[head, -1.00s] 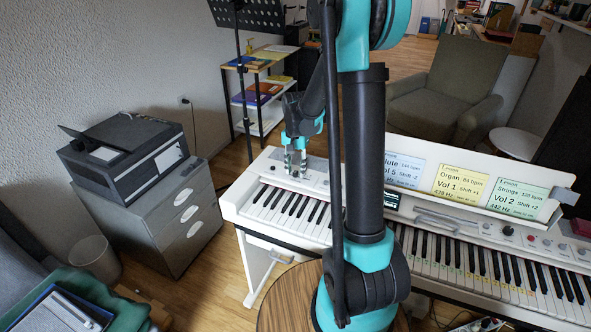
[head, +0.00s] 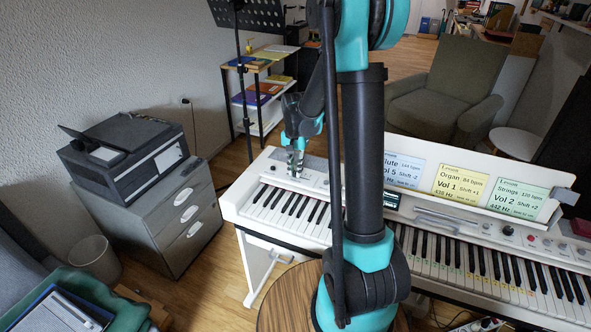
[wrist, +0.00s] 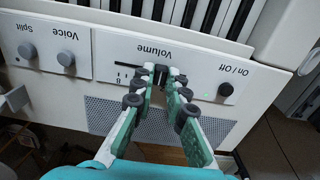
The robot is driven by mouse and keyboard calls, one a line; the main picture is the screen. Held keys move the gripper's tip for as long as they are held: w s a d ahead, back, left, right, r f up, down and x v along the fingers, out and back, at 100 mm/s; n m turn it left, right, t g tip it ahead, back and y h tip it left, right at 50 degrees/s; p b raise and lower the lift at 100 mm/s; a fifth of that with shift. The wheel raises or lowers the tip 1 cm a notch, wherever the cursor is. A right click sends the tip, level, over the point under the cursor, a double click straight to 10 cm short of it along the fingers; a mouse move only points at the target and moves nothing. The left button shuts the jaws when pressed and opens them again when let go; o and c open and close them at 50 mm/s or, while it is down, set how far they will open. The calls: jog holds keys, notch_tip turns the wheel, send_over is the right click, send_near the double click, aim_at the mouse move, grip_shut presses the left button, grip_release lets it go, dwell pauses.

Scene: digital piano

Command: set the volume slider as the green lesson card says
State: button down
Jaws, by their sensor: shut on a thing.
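The green lesson card (head: 516,201) stands at the right of the piano's music rest and reads Strings, 120 bpm, Vol 2, Shift +2, 442 Hz. The volume slider (wrist: 162,69) shows in the wrist view as a dark knob on a short track, beside the upside-down word Volume. My gripper (wrist: 161,73) is shut on this knob, with a green finger on each side. The fingertips partly hide the knob and the track. In the head view my gripper (head: 296,164) is low over the panel at the piano's left end.
The On/Off knob (wrist: 226,89) is close to the right of my fingers in the wrist view. The Voice knob (wrist: 66,58) and Split knob (wrist: 27,50) are at the left. A yellow card (head: 461,186) and blue card (head: 404,171) stand beside the green one.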

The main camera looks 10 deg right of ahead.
aim_at(293, 176)
jog(key=shift+w+a, duration=0.25)
jog(key=shift+a, duration=0.1)
jog(key=c, duration=1.5)
grip_release()
jog(key=shift+c, duration=0.2)
notch_tip(293, 176, up, 12)
jog(key=s+d+f+n+t, duration=0.1)
jog(key=s+f+n, duration=0.1)
jog(key=s, duration=0.5)
jog(key=s+d+f+n+t, duration=0.1)
jog(key=s+f, duration=0.3)
jog(key=s, duration=0.4)
jog(key=s+d+f+n+t, duration=0.2)
jog(key=s+d+f+n, duration=0.1)
jog(key=s, duration=0.5)
jog(key=shift+s+f+n, duration=0.15)
jog(key=shift+f+n, duration=0.25)
jog(key=shift+f, duration=0.2)
